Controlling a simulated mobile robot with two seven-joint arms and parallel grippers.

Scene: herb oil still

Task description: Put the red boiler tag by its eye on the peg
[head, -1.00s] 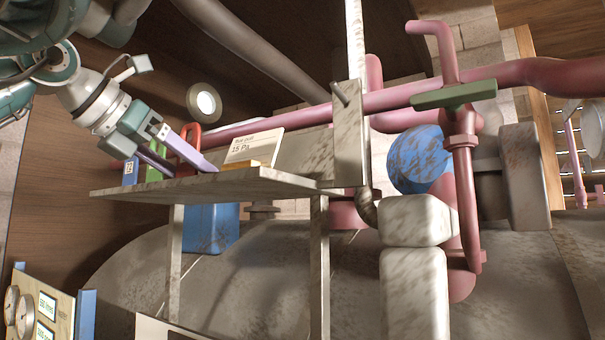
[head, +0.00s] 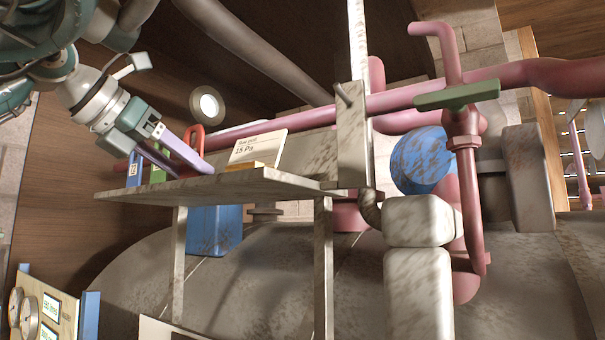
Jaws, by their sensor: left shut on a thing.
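The red boiler tag (head: 198,132) stands on the marbled shelf (head: 215,188), with its looped eye upward. My left gripper (head: 192,173) comes in from the upper left and is shut on the red tag just above the shelf. A pale purple finger hides the tag's lower part. The peg (head: 343,94) is a short grey rod sticking out near the top of a marbled upright plate (head: 349,135), right of the shelf and higher than the tag. The peg looks empty. My right gripper is out of view.
A green tag (head: 158,176) and a blue tag (head: 134,170) stand left of the gripper. A white label card (head: 258,147) on a wooden base stands between the red tag and peg plate. A pink pipe (head: 400,100) runs behind the plate. A green-handled valve (head: 457,95) is at right.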

